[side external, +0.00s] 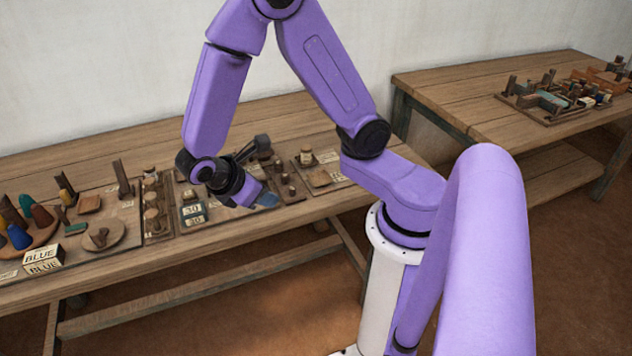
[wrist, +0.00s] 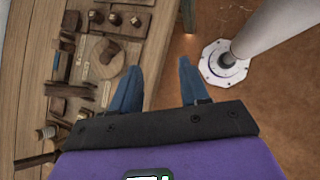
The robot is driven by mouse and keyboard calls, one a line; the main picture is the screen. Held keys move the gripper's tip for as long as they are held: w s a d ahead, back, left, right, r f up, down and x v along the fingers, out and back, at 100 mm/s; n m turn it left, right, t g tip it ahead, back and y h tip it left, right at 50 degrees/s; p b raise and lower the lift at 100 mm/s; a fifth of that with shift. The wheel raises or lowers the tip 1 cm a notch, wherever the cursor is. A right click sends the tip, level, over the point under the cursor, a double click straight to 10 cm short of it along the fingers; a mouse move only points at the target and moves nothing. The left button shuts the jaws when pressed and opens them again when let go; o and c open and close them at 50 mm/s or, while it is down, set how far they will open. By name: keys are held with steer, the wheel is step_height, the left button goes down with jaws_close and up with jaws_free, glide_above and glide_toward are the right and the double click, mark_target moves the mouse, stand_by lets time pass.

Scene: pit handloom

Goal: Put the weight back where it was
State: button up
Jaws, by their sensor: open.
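My gripper (side external: 264,200) is open over the front edge of the long table, beside the middle group of items. In the wrist view my gripper (wrist: 158,75) shows two blue fingers spread apart with nothing between them, over the table edge and floor. Small round-topped pieces (side external: 152,196) stand in a narrow wooden tray left of the gripper. Small dark pegs (side external: 284,178) stand in a holder just right of it. I cannot tell which piece is the weight. In the wrist view, several small knobs (wrist: 115,18) sit in a wooden strip.
Blocks labelled 30 (side external: 192,210) stand left of the gripper. A BLUE-labelled block (side external: 43,260) and coloured cones (side external: 40,215) are at the far left. A round wooden disc (wrist: 107,58) lies on a board. A second table (side external: 450,90) holds small parts at the back right.

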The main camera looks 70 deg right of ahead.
steer(key=s+a+r+t+y, duration=0.1)
steer(key=s+a+r+y, duration=0.1)
steer(key=s+r+y, duration=0.6)
steer(key=s, duration=0.5)
steer(key=shift+s+a+r+t, duration=0.3)
steer(key=shift+s+a+t, duration=0.05)
steer(key=shift+s+t, duration=0.05)
